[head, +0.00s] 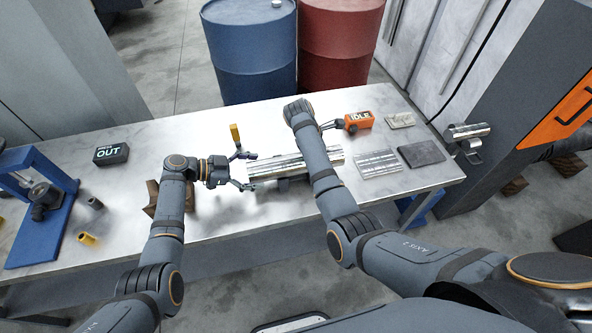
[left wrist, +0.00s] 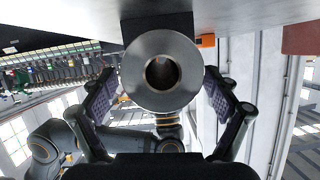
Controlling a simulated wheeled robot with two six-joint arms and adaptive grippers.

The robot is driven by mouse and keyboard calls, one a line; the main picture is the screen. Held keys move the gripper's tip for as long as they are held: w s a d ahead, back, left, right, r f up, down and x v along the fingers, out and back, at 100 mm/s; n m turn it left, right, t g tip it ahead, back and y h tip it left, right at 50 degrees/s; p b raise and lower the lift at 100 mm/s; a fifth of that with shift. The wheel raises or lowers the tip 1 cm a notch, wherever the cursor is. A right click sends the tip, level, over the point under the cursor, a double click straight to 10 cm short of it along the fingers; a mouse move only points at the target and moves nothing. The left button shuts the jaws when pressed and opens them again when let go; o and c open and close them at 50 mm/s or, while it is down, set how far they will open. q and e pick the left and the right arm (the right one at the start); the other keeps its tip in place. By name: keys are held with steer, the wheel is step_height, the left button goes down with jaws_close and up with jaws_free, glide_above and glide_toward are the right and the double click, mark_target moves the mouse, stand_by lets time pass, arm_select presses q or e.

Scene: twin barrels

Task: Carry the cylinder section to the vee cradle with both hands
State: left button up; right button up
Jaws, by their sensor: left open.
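The cylinder section (head: 272,168), a shiny hollow metal bar, lies level above the table, raised on a dark support. My left gripper (head: 243,170) is open at its left end. In the left wrist view the cylinder's round end (left wrist: 133,88) with its bore faces me between the spread fingers, with gaps on both sides. A brown block (head: 152,192), perhaps the vee cradle, is partly hidden behind my left forearm. My right arm crosses in front of the cylinder. Its gripper (head: 335,125) is only partly visible near the orange box, and its jaws are unclear.
An orange IDLE box (head: 359,121), metal plates (head: 379,162) and a dark slab (head: 421,154) are at right. A black OUT box (head: 111,154) and blue stand (head: 60,215) are at left. A yellow-topped item (head: 235,133) stands behind my left gripper. Barrels (head: 250,55) stand behind the table.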

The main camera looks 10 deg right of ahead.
steer(key=v, duration=1.2)
steer(key=shift+a, duration=0.1)
arm_select(q)
steer(key=v, duration=0.9)
steer(key=shift+a, duration=0.35)
steer(key=shift+s, duration=0.15)
